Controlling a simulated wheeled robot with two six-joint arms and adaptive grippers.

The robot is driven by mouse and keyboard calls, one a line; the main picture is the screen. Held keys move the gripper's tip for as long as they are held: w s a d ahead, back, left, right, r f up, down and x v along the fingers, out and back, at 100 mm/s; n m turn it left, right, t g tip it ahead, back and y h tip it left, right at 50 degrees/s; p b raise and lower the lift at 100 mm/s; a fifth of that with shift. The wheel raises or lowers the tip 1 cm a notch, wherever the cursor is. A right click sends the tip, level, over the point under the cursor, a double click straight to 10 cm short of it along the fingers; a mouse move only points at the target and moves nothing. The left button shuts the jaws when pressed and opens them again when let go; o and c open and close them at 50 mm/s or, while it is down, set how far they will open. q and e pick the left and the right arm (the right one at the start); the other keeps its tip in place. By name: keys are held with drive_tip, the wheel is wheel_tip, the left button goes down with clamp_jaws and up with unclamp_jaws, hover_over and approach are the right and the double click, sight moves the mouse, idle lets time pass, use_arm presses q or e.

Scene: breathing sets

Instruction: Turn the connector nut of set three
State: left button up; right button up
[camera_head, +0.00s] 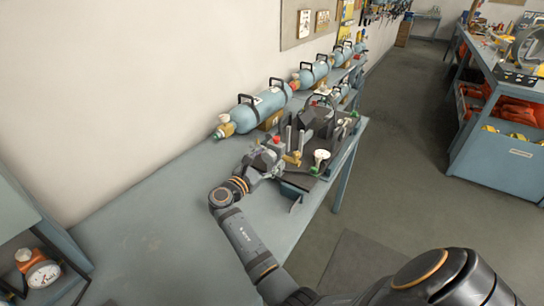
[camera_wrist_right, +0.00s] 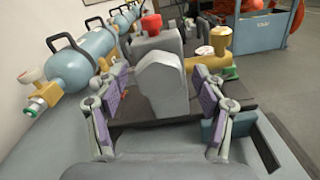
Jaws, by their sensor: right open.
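My right gripper (camera_head: 264,160) is at the near end of a breathing set on the bench. In the wrist view its jaws (camera_wrist_right: 160,98) are open, one finger on each side of a grey upright block (camera_wrist_right: 162,82); I cannot tell whether they touch it. A brass fitting (camera_wrist_right: 207,63) with a pale cap lies just beyond the right finger, and also shows in the head view (camera_head: 292,158). A red knob (camera_wrist_right: 151,24) stands behind the grey block. I cannot tell which part is the connector nut or which set is number three. My left gripper is not in view.
Blue cylinders with black handles (camera_head: 259,108) line the wall side of the bench (camera_head: 150,215). A dark set frame (camera_head: 318,118) stands close beyond the gripper. A gauge (camera_head: 43,274) is at lower left. The near bench top is clear.

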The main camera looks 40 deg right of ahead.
drive_tip(key=shift+a+r, duration=0.1)
drive_tip(key=shift+a, duration=0.05)
drive_tip(key=shift+c, duration=0.7)
drive_tip(key=c, duration=1)
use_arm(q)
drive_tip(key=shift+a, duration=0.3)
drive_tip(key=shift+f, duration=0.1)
use_arm(e)
drive_tip(key=shift+m+b, duration=0.55)
drive_tip(key=shift+m, duration=0.25)
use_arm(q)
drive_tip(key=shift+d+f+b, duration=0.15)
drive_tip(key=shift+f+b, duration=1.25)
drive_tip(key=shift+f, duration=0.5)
use_arm(e)
drive_tip(key=shift+m, duration=2.2)
